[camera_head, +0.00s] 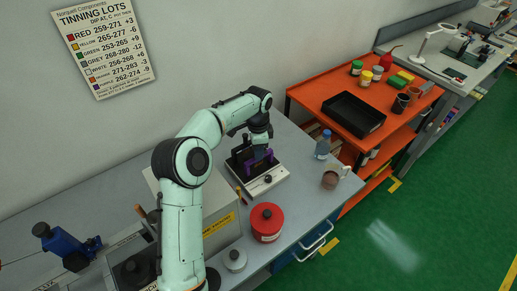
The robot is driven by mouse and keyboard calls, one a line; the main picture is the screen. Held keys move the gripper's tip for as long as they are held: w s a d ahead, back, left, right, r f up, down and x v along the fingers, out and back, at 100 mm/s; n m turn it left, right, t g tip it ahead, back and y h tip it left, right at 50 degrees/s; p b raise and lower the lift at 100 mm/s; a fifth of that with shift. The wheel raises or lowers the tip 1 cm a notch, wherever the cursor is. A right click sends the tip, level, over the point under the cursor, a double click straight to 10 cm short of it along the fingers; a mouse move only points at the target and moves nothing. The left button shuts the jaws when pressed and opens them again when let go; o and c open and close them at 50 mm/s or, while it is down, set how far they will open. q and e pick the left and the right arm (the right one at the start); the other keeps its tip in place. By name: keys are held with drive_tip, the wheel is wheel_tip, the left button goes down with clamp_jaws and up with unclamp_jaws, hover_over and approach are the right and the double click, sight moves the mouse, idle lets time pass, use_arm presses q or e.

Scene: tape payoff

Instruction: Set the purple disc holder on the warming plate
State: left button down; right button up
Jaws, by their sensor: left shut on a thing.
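My left gripper (259,150) reaches over the grey bench from the left, pointing down. It is shut on the purple disc holder (262,160), whose purple parts show just below and around the jaws. The holder is at the warming plate (268,185), a white unit with a dark top and a dial on its front. The gripper and holder hide much of the plate's top, so I cannot tell whether the holder touches it. My right gripper is not in view.
A red canister (267,222) stands in front of the plate. A blue bottle (323,145) and a brownish mug (331,178) stand to the right. A blue vise (66,246) is at the far left. An orange cart (308,92) with a black tray (353,115) stands beyond the bench.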

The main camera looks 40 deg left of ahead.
use_arm(q)
drive_tip(key=shift+f, duration=0.3)
idle(0.5)
drive_tip(key=shift+c, duration=1.7)
unclamp_jaws()
drive_tip(key=shift+w+r+p, duration=0.1)
drive_tip(key=shift+r+p, duration=0.5)
drive_tip(key=shift+r, duration=2.9)
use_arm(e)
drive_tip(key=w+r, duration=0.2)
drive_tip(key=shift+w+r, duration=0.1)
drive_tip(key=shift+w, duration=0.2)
